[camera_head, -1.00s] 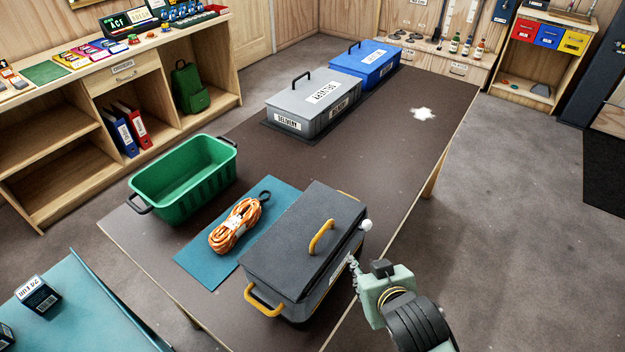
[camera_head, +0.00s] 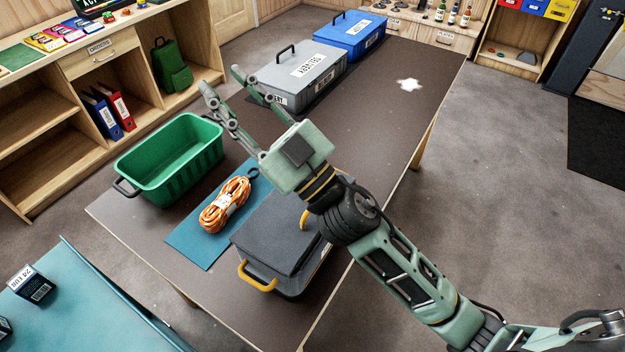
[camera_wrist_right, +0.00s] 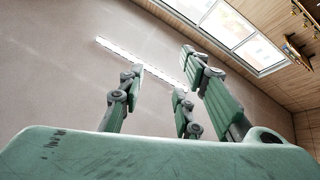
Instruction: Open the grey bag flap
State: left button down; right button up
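The grey bag (camera_head: 272,232) stands at the near end of the brown table. Its dark grey flap lies flat over the top, with a yellow handle (camera_head: 304,219) on it and another yellow handle (camera_head: 257,277) at the near side. My right arm hides the bag's far right part. My right gripper (camera_head: 221,82) is above and beyond the bag, fingers pointing up and to the left, spread apart and empty. My left gripper is not in view.
Orange rope (camera_head: 226,204) lies on a teal mat (camera_head: 190,243) left of the bag. A green crate (camera_head: 172,165) stands behind it. A grey box (camera_head: 298,72) and a blue box (camera_head: 350,38) stand at the table's far end. The table's right half (camera_head: 400,120) is mostly clear.

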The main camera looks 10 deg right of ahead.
jog(key=s+a+r+n+g+y, duration=0.2)
jog(key=s+a+n+g+y, duration=0.5)
jog(key=n+g, duration=0.35)
jog(key=s+a+f+n+g, duration=0.2)
jog(key=a+n+g, duration=0.2)
jog(key=g, duration=0.1)
jog(key=n+g+h, duration=0.2)
jog(key=g+h, duration=0.2)
jog(key=h, duration=1.5)
send_over(296, 202)
jog(key=s+a, duration=0.4)
jog(key=s, duration=0.3)
jog(key=f, duration=2.2)
jog(key=shift+w, duration=0.2)
jog(key=d+h, duration=0.1)
jog(key=d, duration=0.1)
jog(key=w+d+m+h, duration=0.1)
jog(key=d, duration=0.1)
jog(key=w+d+t+h, duration=0.1)
jog(key=d, duration=0.1)
jog(key=shift+w+d+r+m, duration=0.2)
jog(key=shift+d+r+m, duration=0.1)
jog(key=shift+r+m, duration=0.05)
jog(key=shift+d+h, duration=0.25)
jog(key=shift+h, duration=0.05)
notch_tip(296, 202, down, 7)
jog(key=shift+r+p, duration=0.2)
jog(key=shift+p, duration=0.95)
jog(key=shift+f, duration=0.55)
